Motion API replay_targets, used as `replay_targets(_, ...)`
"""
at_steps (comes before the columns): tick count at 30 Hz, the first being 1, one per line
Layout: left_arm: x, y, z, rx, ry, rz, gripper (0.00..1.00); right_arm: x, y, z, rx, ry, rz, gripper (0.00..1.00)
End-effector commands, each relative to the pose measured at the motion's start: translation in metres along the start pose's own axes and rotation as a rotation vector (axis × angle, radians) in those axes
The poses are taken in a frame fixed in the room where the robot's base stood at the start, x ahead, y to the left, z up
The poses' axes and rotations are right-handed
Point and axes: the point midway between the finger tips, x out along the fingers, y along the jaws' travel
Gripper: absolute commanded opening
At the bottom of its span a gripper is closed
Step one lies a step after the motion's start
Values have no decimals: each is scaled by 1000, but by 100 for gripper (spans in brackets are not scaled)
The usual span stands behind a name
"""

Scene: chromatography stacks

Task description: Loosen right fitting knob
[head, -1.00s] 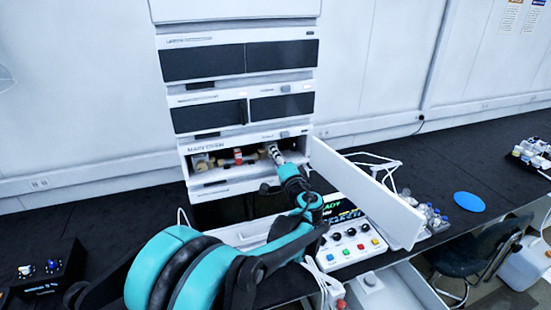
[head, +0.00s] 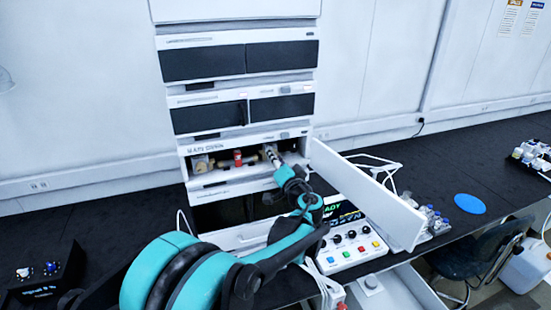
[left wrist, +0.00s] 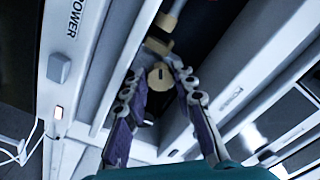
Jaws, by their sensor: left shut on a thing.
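The right fitting knob (left wrist: 160,77) is a tan, round-faced piece with a dark slot, seen between my left fingers in the left wrist view. My left gripper (left wrist: 158,72) is shut on it, one finger on each side. In the head view my left gripper (head: 271,153) reaches into the open compartment (head: 228,181) and mostly hides that knob. A tan column (head: 221,161) with a red part (head: 238,158) lies across the compartment, with a tan fitting (head: 201,164) at its left end. My right gripper is out of view.
The open white door (head: 365,192) stands out to the right of my left forearm. A control box (head: 350,248) with knobs and coloured buttons sits below it. Small bottles (head: 432,219) and a blue disc (head: 469,203) are farther right.

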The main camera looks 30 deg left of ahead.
Motion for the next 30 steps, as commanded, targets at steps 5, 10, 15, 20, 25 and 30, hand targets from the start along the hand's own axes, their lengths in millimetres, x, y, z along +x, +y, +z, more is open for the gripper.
replay_targets(5,-1,1,2,-3,-3,2,0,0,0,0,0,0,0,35)
replay_targets(10,-1,1,2,-2,-2,2,47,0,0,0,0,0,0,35)
replay_targets(15,0,1,1,-1,-2,1,47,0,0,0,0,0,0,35)
replay_targets(20,-2,1,0,0,-1,1,47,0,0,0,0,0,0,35)
replay_targets(25,-18,1,0,0,0,2,47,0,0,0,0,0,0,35)
replay_targets(30,-46,1,0,0,1,4,47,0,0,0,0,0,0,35)
